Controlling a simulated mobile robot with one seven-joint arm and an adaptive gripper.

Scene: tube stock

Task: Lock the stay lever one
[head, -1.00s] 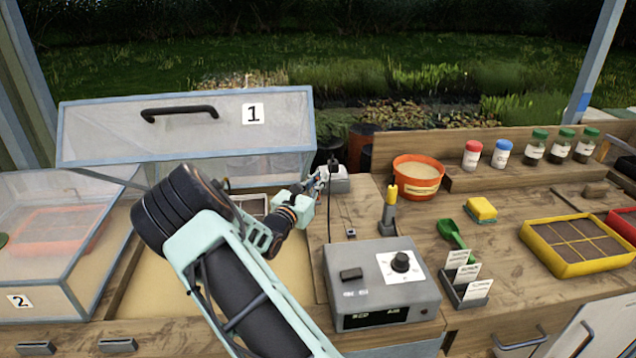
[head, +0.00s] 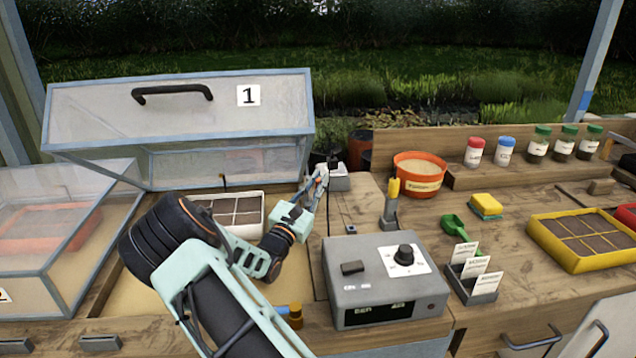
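Frame 1's clear lid (head: 110,112), marked 1 and fitted with a black handle, stands raised at the back left. A small grey block with a dark lever-like top (head: 334,160) sits just right of the lid's right edge; I take it for stay lever one, but cannot be sure. My gripper (head: 321,177) is at the left side of this block, very close to it. Whether they touch cannot be told. The fingers are small and overlap the block, so their opening is unclear.
A white seed tray (head: 250,205) lies in frame 1 behind my arm. Closed frame 2 (head: 60,240) is at left. A grey control box (head: 385,290) stands front centre, with a yellow-topped tool (head: 391,205) behind it. An orange pot (head: 420,178) is to the right.

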